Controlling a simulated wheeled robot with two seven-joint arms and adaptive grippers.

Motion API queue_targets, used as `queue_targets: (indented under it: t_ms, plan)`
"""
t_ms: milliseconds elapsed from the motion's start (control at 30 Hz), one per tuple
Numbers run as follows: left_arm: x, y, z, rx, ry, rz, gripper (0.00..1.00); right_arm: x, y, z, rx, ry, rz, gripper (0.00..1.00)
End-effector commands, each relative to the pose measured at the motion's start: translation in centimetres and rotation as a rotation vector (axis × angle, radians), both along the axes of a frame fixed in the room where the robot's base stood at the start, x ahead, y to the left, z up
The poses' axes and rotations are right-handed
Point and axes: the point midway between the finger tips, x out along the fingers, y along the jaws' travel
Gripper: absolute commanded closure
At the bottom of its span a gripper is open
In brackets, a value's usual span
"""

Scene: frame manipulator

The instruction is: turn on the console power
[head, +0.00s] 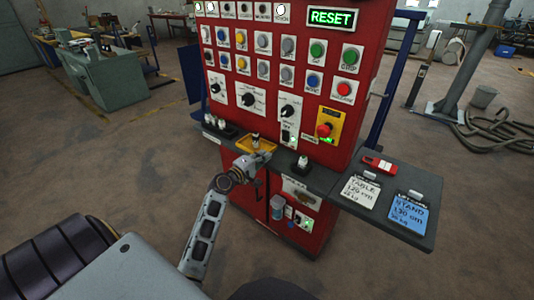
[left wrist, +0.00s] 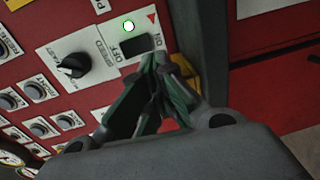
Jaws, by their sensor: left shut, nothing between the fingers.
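The red console (head: 275,75) stands in front of me. Its small black rocker switch (left wrist: 136,46), marked OFF and ON, shows in the left wrist view with a lit green lamp (left wrist: 129,26) beside it. In the head view the switch plate (head: 288,133) is low on the panel, under a dial. My left gripper (head: 264,156) is shut and empty in front of the console shelf. In the left wrist view its fingertips (left wrist: 157,61) overlap the ON end of the switch. I cannot tell whether they touch it. My right gripper is not in view.
A yellow tray (head: 257,145) sits on the grey shelf right by my left gripper. A red emergency stop button (head: 324,130) is to the right of the switch. The lit RESET sign (head: 331,17) is at the top. A side shelf (head: 418,232) holds two clipboards.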

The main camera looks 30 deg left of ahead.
Motion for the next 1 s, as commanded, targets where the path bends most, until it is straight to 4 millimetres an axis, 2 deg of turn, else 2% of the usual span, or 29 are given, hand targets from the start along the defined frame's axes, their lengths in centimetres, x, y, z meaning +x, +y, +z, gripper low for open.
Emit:
queue_targets:
  t_ms: [400, 1000]
  plan:
    - [-3.3, 0.2, -0.5, 0.000, 0.000, 0.000, 1.00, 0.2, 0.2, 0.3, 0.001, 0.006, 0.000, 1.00]
    - [-4.0, 0.3, -0.5, -0.001, -0.001, -0.001, 1.00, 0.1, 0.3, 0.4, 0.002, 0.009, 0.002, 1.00]
